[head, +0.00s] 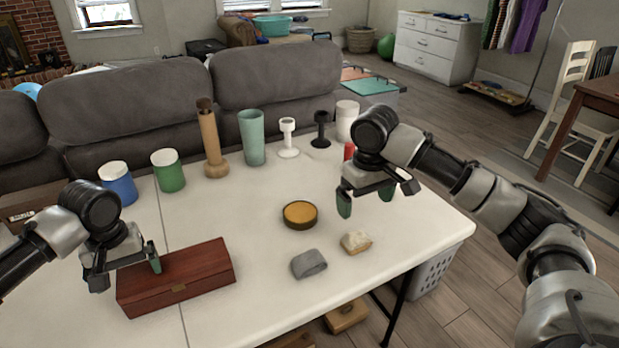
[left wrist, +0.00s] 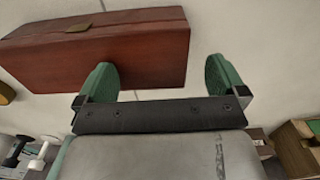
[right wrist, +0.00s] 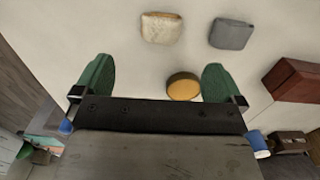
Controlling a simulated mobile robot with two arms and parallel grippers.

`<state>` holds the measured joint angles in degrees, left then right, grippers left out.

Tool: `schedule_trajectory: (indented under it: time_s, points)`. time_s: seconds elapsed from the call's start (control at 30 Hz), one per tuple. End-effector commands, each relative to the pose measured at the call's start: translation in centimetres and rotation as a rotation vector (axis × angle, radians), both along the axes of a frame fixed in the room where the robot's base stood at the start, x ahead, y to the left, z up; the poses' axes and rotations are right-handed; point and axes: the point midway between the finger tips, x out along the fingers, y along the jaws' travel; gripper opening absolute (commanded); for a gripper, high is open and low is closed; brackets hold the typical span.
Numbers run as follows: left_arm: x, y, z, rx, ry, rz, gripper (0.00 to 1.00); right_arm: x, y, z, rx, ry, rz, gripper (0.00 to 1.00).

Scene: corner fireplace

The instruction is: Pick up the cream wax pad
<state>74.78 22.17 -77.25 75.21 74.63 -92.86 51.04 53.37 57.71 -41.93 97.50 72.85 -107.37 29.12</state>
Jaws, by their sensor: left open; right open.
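The cream wax pad (head: 356,242) lies flat on the white table, right of a grey folded cloth or pad (head: 309,263). It has a cream top and a tan edge. In the right wrist view the cream pad (right wrist: 162,28) is ahead of the fingers, between their lines. My right gripper (head: 365,200) is open and empty above the table, behind and a little right of the pad, not touching it. My left gripper (head: 127,272) is open and empty by the red-brown wooden box (head: 178,277). In the left wrist view its fingers (left wrist: 163,80) overlap the box's near edge.
A round tin with a yellow-orange top (head: 300,214) sits behind the grey pad. Blue (head: 118,184) and green (head: 168,170) canisters, a wooden peppermill-like piece (head: 212,140) and a teal cup (head: 251,137) line the back. The table's right front is clear.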

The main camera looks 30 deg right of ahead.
Motion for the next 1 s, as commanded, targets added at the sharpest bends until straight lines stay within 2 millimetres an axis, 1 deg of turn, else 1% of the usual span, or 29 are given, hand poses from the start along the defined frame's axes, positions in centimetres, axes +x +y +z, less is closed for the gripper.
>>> schedule_trajectory:
  time_s: [0.03, 0.13, 0.3, 0.4, 0.67, 0.8, 0.9, 1.0]
  points:
    - [0.0, 0.0, 0.0, 0.0, 0.0, 0.0, 1.0, -0.3, -0.1, -0.2, -0.002, 0.002, 0.0, 1.0]
    - [0.0, 0.0, 0.0, 0.001, 0.0, 0.0, 1.0, -0.3, -0.1, -1.2, -0.001, 0.004, 0.0, 1.0]
    - [0.0, 0.0, 0.0, 0.0, 0.0, 0.0, 1.0, -0.2, -0.1, -4.3, -0.001, 0.005, 0.0, 1.0]
    - [0.0, 0.0, 0.0, 0.001, 0.0, 0.0, 1.0, -0.2, -0.1, -5.7, -0.001, 0.003, 0.001, 1.0]
    - [0.0, 0.0, 0.0, 0.001, 0.0, 0.0, 1.0, 0.1, 0.0, -7.8, 0.0, 0.002, 0.0, 1.0]
    - [0.0, 0.0, 0.0, 0.001, 0.0, 0.0, 1.0, 0.6, 0.3, -9.9, -0.001, 0.003, 0.0, 1.0]
    - [0.0, 0.0, 0.0, 0.0, 0.0, 0.001, 1.0, 0.7, 0.2, -11.2, -0.001, 0.003, -0.001, 1.0]
    - [0.0, 0.0, 0.0, 0.001, 0.0, 0.0, 1.0, 0.6, 0.2, -12.0, -0.001, 0.002, 0.0, 1.0]
